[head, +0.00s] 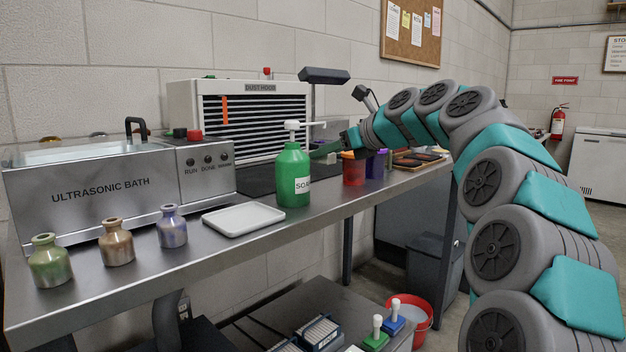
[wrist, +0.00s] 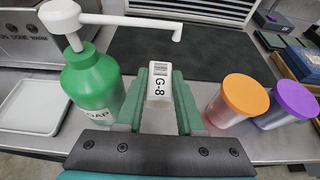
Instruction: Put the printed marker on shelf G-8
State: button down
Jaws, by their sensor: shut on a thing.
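The printed marker (wrist: 158,86) is a small white block with a barcode-like print and "G-8" on its face. In the wrist view it sits between the two green fingers of my gripper (wrist: 160,74), which is shut on it. In the head view my gripper (head: 328,150) reaches left over the steel bench, just right of the green soap bottle (head: 293,176). The marker cannot be made out there. I cannot make out a shelf labelled G-8 in either view.
The soap bottle (wrist: 92,82) stands close left of my gripper, its white spout reaching over. Orange-lidded (wrist: 238,100) and purple-lidded (wrist: 290,105) containers stand close right. A white tray (head: 243,219), several small jars and an ultrasonic bath (head: 110,190) occupy the left bench. A dust hood (head: 250,115) stands behind.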

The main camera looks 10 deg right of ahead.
aim_at(313, 192)
jog(key=w+a, duration=0.2)
jog(key=shift+w, duration=0.4)
jog(key=shift+w+a+f, duration=0.1)
jog(key=shift+a+f, duration=0.05)
jog(key=shift+f, duration=0.1)
jog(key=shift+f+b, duration=0.4)
jog(key=shift+f, duration=1.45)
jog(key=shift+w+f, duration=0.15)
jog(key=shift+f, duration=1.3)
jog(key=shift+a, duration=0.1)
jog(key=c, duration=1)
grip_release()
jog(key=shift+f, duration=0.15)
jog(key=o, duration=0.5)
jog(key=shift+c, duration=0.2)
